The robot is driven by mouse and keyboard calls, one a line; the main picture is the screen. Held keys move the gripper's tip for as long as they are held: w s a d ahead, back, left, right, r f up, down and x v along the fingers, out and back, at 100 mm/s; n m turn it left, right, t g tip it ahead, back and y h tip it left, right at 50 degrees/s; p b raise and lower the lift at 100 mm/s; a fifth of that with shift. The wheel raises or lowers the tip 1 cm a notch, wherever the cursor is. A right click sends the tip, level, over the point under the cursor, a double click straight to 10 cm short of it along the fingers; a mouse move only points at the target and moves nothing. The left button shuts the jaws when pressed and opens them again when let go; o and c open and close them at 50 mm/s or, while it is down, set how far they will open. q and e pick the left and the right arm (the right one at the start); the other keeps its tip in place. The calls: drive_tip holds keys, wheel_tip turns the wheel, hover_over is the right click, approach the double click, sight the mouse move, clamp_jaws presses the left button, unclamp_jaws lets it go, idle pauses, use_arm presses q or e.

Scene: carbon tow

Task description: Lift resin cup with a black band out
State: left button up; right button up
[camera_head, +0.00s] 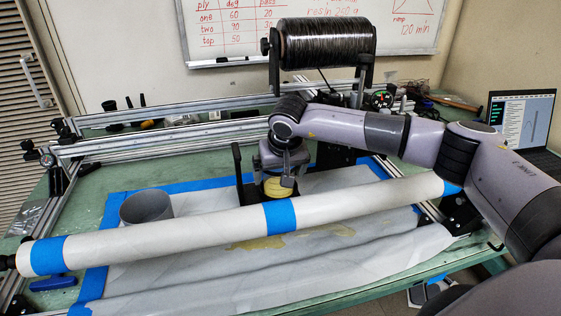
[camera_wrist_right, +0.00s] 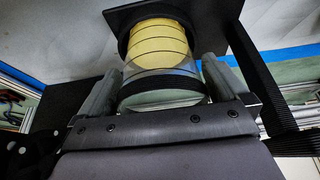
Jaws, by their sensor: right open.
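The resin cup (camera_wrist_right: 160,58) is clear, with yellow resin marked by thin dark lines and a black band near its rim. It sits in a black holder (camera_wrist_right: 122,14). In the head view the yellow cup (camera_head: 278,187) shows below my right gripper (camera_head: 281,172), behind the long white roller. My right gripper points down over the cup, open, with one finger on each side of it. I cannot tell whether the fingers touch the cup. The cup's lower part is hidden by the roller in the head view. My left gripper is out of view.
A white roller with blue tape (camera_head: 180,231) crosses in front of the cup. A grey cylinder (camera_head: 146,206) stands at left behind it. A dark tow spool (camera_head: 327,43) hangs above the back rail. Yellow resin stains (camera_head: 270,242) lie on the sheet. A laptop (camera_head: 521,120) stands at right.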

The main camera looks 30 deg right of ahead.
drive_tip(key=shift+w+f, duration=0.3)
drive_tip(key=shift+f, duration=0.35)
drive_tip(key=c, duration=0.8)
drive_tip(key=shift+r, duration=0.1)
wheel_tip(320, 180, up, 5)
drive_tip(key=p, duration=0.3)
idle(0.3)
